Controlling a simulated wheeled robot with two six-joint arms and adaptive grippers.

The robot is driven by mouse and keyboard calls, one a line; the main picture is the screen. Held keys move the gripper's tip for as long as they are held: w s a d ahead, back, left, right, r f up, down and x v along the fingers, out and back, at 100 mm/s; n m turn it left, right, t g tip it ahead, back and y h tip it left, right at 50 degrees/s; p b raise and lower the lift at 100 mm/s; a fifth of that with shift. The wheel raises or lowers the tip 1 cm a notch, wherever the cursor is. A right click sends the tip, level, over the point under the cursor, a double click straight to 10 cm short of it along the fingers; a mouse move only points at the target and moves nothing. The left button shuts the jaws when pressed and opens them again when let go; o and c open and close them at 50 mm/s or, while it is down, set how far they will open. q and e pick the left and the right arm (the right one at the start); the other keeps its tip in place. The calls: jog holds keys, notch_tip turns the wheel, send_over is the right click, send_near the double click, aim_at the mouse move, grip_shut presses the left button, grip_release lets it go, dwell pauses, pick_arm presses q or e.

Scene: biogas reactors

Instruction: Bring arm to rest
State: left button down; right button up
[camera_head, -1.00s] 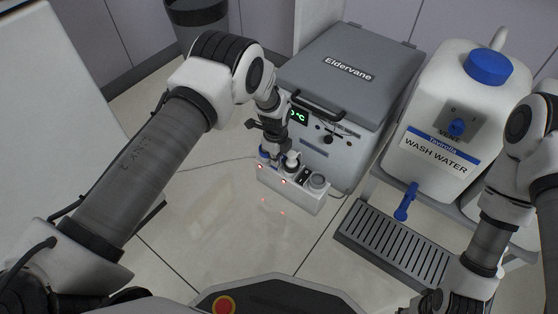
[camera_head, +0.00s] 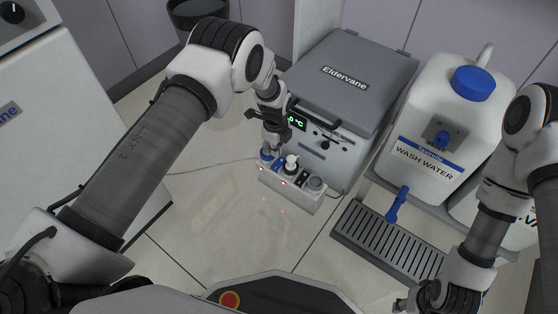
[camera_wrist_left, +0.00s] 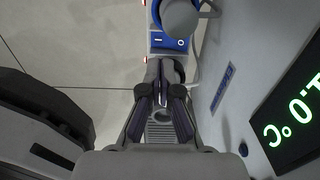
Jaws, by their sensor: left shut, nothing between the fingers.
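My left arm comes in from the left in the head view. Its gripper (camera_head: 276,142) points down just above and behind a small white block unit (camera_head: 291,190) on the floor, in front of the grey Eldervane box. The left gripper is shut and empty; its closed fingers also show in the left wrist view (camera_wrist_left: 162,100). My right arm shows at the right edge of the head view. The right gripper (camera_head: 408,303) is low at the bottom edge, partly cut off, so its jaws cannot be judged.
The grey Eldervane box (camera_head: 350,75) has a front handle and green display close to the left gripper. A white wash water tank (camera_head: 425,165) with a blue tap stands right, above a drain grate (camera_head: 385,240). Open tiled floor (camera_head: 210,215) lies left of the block.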

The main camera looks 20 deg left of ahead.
dwell(0.3)
pick_arm(q)
jog(key=s+a+f+n+g+p, duration=0.1)
jog(key=s+a+n+g+p, duration=0.15)
jog(key=s, duration=0.95)
jog(key=s+a+n+g+p, duration=0.15)
jog(key=s+a+n, duration=0.25)
jog(key=s, duration=0.9)
jog(key=s+r+n+t, duration=0.2)
jog(key=s+r+n, duration=0.2)
jog(key=s+n, duration=0.8)
notch_tip(320, 180, up, 39)
jog(key=w+n+t+p, duration=0.1)
jog(key=n+p, duration=0.3)
jog(key=p, duration=3.4)
jog(key=shift+w+a+f+t, duration=0.2)
jog(key=shift+w+a+t, duration=0.2)
jog(key=shift+a+t, duration=0.1)
